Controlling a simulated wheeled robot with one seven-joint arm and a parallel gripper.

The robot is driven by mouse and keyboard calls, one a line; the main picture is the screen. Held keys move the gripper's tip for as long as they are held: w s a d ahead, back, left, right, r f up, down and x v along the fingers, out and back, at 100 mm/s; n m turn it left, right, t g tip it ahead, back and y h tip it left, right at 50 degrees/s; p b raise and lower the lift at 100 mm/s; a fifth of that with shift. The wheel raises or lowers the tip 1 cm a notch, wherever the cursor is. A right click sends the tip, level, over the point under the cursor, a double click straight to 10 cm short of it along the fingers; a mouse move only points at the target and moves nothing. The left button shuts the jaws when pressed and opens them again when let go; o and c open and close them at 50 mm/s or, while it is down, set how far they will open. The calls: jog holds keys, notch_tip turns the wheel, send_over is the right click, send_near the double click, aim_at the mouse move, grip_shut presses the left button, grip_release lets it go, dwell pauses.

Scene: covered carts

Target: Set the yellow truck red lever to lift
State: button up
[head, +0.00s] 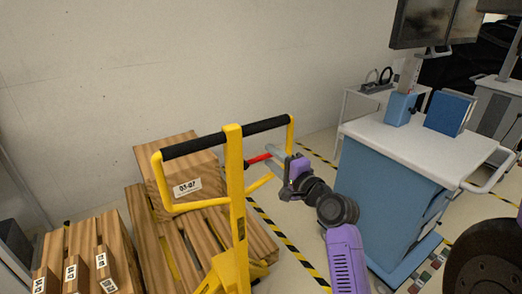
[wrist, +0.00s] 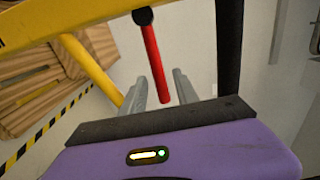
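The yellow truck (head: 236,200) stands left of my arm, with an upright column and a looped handle with black grips. Its red lever (head: 258,159) sticks out to the right of the column, below the grip. In the wrist view the red lever (wrist: 152,55) hangs from a black knob, and its free end shows between my two grey fingers. My gripper (head: 273,153) is at the lever's right end in the head view. In the wrist view my gripper (wrist: 159,78) is open, with gaps beside the lever; I cannot tell whether a finger touches it.
A wooden pallet (head: 185,235) with a labelled box (head: 185,172) stands behind the truck. Smaller labelled boxes (head: 75,270) are at the lower left. A blue cart (head: 385,200) with a white top stands right of my arm. Yellow-black tape (head: 285,245) marks the floor.

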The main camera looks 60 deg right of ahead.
aim_at(268, 153)
jog(key=p+x, duration=0.1)
jog(key=x, duration=0.4)
jog(key=shift+s, duration=0.1)
grip_shut()
dwell(1.3)
